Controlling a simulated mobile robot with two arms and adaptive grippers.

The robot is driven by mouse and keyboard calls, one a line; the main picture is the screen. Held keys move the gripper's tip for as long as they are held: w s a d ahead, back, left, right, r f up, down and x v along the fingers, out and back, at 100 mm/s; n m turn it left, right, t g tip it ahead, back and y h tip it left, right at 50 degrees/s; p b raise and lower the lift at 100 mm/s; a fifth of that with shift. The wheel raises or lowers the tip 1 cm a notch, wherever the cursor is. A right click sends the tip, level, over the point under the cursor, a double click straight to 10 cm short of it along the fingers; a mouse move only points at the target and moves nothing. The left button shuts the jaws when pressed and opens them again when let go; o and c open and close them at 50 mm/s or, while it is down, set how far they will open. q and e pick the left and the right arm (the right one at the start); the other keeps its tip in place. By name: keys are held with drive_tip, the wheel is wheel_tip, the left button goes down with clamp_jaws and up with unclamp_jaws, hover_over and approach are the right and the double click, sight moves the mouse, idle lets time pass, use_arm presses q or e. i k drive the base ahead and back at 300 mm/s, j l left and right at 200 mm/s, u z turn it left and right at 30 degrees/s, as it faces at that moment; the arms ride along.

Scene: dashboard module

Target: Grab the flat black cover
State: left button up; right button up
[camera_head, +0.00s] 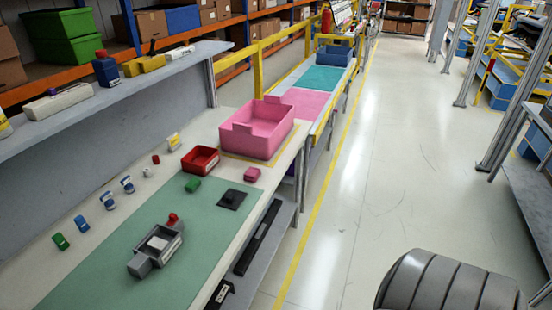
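The flat black cover (232,199) lies flat on the green mat (110,272) near its far right corner. It is a dark, roughly square plate with a small raised part on top. Nothing covers it. A grey housing (158,245) with a pale opening lies nearer on the same mat, and a red knob-like part (173,219) is just behind it. Neither of my grippers shows in the head view, so whether they are open or shut is hidden.
Near the cover are a green block (193,185), a pink block (252,174), a red bin (201,160) and a large pink crate (263,129). Several small parts line the bench's left side. A grey shelf (92,110) overhangs the back. The mat around the cover is mostly clear.

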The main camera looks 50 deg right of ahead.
sight(232, 199)
drive_tip(key=z, duration=1.15)
